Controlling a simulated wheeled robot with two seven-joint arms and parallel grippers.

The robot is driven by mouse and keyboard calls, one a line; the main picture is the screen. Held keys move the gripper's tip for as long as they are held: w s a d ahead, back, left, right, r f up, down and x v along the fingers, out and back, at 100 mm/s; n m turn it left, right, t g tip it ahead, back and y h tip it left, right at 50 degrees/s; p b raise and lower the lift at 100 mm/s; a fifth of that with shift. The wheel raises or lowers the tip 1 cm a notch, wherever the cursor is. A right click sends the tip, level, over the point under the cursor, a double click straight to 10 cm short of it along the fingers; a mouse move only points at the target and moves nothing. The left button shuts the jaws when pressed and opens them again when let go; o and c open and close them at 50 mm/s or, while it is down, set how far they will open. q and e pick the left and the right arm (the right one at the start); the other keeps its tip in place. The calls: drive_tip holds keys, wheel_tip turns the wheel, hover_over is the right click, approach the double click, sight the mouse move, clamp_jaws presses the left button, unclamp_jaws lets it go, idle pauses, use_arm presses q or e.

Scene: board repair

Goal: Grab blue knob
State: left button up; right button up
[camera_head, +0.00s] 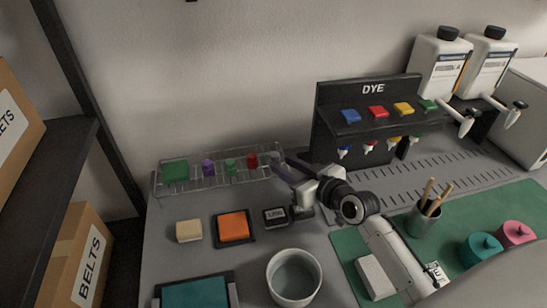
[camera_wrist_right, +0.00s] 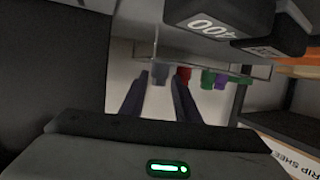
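A small grey-blue knob (camera_wrist_right: 160,74) shows in the wrist view between and beyond my right fingertips. In the head view a greyish knob (camera_head: 276,157) stands at the right end of the wire rack (camera_head: 215,186), by the fingertips. My right gripper (camera_head: 281,165) is open, its fingers pointing at the rack's right end; it also shows in the wrist view (camera_wrist_right: 160,82) with a clear gap between the fingers. Contact with the knob cannot be told. Red (camera_head: 252,161), green (camera_head: 230,166) and purple (camera_head: 208,168) knobs stand left of it. My left gripper is out of view.
A black DYE stand (camera_head: 330,105) with coloured levers and taps is right of the rack. In front lie an orange block (camera_head: 234,226), a beige block (camera_head: 189,231) and a dark labelled block (camera_head: 275,217). A white cup (camera_head: 294,286) stands nearer. A shelf (camera_head: 60,165) borders the left.

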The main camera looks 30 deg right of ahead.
sight(277, 159)
drive_tip(key=w, duration=0.4)
drive_tip(key=shift+a, duration=0.25)
drive_tip(key=x, duration=0.5)
drive_tip(key=shift+w+r, duration=0.15)
drive_tip(key=shift+r, duration=0.1)
drive_tip(key=c, duration=0.7)
